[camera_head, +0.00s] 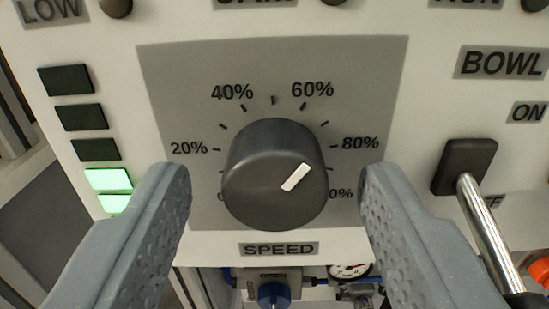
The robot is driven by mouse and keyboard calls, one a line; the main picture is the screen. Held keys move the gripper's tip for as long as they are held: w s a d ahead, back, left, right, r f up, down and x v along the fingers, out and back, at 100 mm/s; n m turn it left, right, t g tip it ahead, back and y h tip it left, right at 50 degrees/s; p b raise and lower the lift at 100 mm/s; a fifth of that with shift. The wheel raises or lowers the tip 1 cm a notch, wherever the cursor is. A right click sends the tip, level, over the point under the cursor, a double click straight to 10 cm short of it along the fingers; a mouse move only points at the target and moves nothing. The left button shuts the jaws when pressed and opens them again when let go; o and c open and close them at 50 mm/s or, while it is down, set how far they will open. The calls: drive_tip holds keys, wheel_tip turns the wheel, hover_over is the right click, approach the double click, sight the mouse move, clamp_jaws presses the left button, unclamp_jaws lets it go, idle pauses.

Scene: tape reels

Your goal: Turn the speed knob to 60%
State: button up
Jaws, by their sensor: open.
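The speed knob (262,160) is a dark grey round knob on a grey dial plate (185,75) with percent marks, above the SPEED label (279,249). Its white pointer (296,177) points up and to the right, between the 60% mark (312,89) and the 80% mark (360,143). My gripper (274,182) is open, with one grey finger on each side of the knob. There is a gap between each finger and the knob, so neither touches it. The 0% and 100% labels are partly hidden by the knob.
A column of indicator lights (108,179) is at the left, the lower two lit green and the upper ones dark. A BOWL toggle switch (465,165) with a metal lever is at the right, close to my right finger. A gauge (349,270) and blue fittings (274,294) are below the panel.

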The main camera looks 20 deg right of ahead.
drive_tip(key=shift+w, duration=0.15)
drive_tip(key=c, duration=1)
drive_tip(key=shift+o, duration=0.2)
drive_tip(key=shift+r+n+p, duration=0.15)
drive_tip(key=shift+n+p, duration=0.25)
drive_tip(key=shift+p, duration=0.65)
drive_tip(key=shift+n+p, duration=0.5)
drive_tip(key=shift+p, duration=0.5)
drive_tip(key=shift+f, duration=0.2)
drive_tip(key=o, duration=1)
drive_tip(key=shift+c, duration=0.2)
